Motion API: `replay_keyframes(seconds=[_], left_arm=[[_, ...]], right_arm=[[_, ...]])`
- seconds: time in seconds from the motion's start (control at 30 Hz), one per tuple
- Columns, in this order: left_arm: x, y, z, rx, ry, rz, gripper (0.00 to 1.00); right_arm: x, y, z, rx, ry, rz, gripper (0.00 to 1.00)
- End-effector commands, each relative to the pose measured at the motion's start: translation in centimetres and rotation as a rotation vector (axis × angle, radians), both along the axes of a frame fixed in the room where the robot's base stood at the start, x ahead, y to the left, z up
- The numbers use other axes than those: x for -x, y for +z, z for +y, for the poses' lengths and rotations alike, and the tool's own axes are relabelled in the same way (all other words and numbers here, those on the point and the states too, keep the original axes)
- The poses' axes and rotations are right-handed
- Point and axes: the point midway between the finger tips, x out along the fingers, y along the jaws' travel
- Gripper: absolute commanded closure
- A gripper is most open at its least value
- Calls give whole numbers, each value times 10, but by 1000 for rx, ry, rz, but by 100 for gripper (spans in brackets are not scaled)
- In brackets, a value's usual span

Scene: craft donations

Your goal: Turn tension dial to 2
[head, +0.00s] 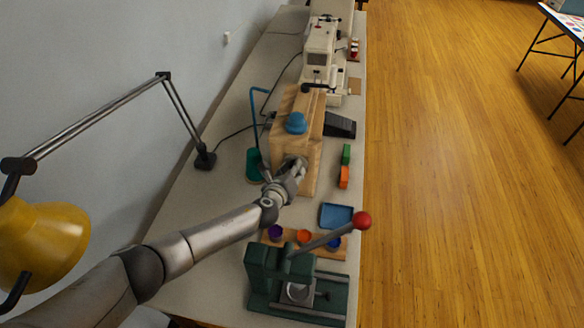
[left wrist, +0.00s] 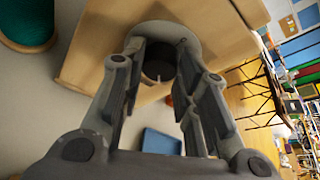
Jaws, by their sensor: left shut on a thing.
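A light wooden sewing machine-like body (head: 306,132) stands on the long table, with a blue knob (head: 296,123) on its top. My left gripper (head: 293,166) is at the near end face of this body. In the left wrist view, its fingers (left wrist: 162,68) are closed around a dark round dial knob (left wrist: 158,66) with a pale mark on it. Behind the knob is a grey round plate (left wrist: 168,31) on the wooden face (left wrist: 105,32). No numbers on the dial are readable. In the head view the gripper hides the dial. My right gripper is not in view.
A teal spool (head: 254,165) stands left of the body. Green and orange blocks (head: 345,166), a blue tray (head: 336,215) and a green press with a red-knobbed lever (head: 270,275) are nearer. A yellow lamp (head: 40,240) stands at left.

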Motion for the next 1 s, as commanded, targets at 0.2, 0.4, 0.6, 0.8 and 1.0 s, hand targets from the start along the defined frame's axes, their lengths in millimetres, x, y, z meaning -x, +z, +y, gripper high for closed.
replay_keyframes(seconds=[0.2, 0.4, 0.6, 0.8, 1.0], left_arm=[[1, -2, 0, -10, 0, 1, 95], [1, -2, 0, -10, 0, 1, 95], [1, -2, 0, -10, 0, 1, 52], [0, -1, 0, -9, 0, 0, 48], [1, 0, 1, -9, 0, -1, 48]], right_arm=[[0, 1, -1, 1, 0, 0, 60], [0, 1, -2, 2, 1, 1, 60], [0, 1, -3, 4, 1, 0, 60], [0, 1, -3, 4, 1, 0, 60], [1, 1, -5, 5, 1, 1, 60]])
